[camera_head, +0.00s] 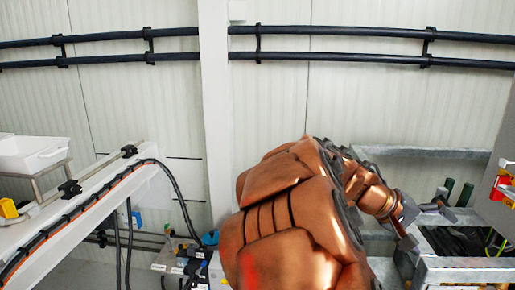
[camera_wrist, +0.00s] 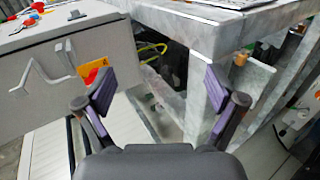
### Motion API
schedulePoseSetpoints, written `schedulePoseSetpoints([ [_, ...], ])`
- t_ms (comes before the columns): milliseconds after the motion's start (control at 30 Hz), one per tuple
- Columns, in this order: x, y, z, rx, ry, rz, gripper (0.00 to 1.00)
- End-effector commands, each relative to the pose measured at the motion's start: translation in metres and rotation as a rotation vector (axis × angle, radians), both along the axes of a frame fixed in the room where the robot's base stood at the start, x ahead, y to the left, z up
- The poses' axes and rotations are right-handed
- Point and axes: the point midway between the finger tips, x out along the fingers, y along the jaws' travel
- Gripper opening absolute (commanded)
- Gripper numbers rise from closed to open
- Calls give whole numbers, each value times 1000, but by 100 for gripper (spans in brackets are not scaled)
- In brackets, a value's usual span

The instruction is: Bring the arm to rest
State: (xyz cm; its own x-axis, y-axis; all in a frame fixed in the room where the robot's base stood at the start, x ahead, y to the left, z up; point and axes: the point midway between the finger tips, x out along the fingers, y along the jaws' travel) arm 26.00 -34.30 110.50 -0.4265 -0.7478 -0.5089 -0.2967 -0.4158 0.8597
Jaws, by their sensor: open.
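My copper-coloured arm (camera_head: 290,215) fills the lower middle of the head view and reaches to the right, bent. My gripper is at its far end, beside a grey metal frame (camera_head: 460,264); its fingers are hard to make out there. In the wrist view my gripper (camera_wrist: 160,92) shows two dark fingers with purple pads, spread wide apart. Nothing is held between them. Beyond the fingers stand a grey cabinet (camera_wrist: 50,65) on the left and a metal frame leg (camera_wrist: 205,105) on the right.
A white tray (camera_head: 30,153) stands on a rack at the left, near a white beam (camera_head: 85,215) with cables. Black pipes (camera_head: 370,58) run along the pale wall. Small boxes with cables (camera_head: 180,262) sit low, left of my arm. The upper middle is clear.

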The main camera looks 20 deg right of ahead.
Motion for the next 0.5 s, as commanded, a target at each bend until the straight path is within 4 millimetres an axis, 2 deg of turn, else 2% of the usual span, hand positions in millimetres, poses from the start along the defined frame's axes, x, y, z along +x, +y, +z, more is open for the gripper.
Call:
schedulePoseSetpoints([
  [33,-3,19,-6,61,-31,16,94],
  [167,-6,68,-34,233,-99,64,94],
  [267,-9,114,-55,380,-136,114,94],
  [500,-28,236,-94,744,-162,275,94],
])
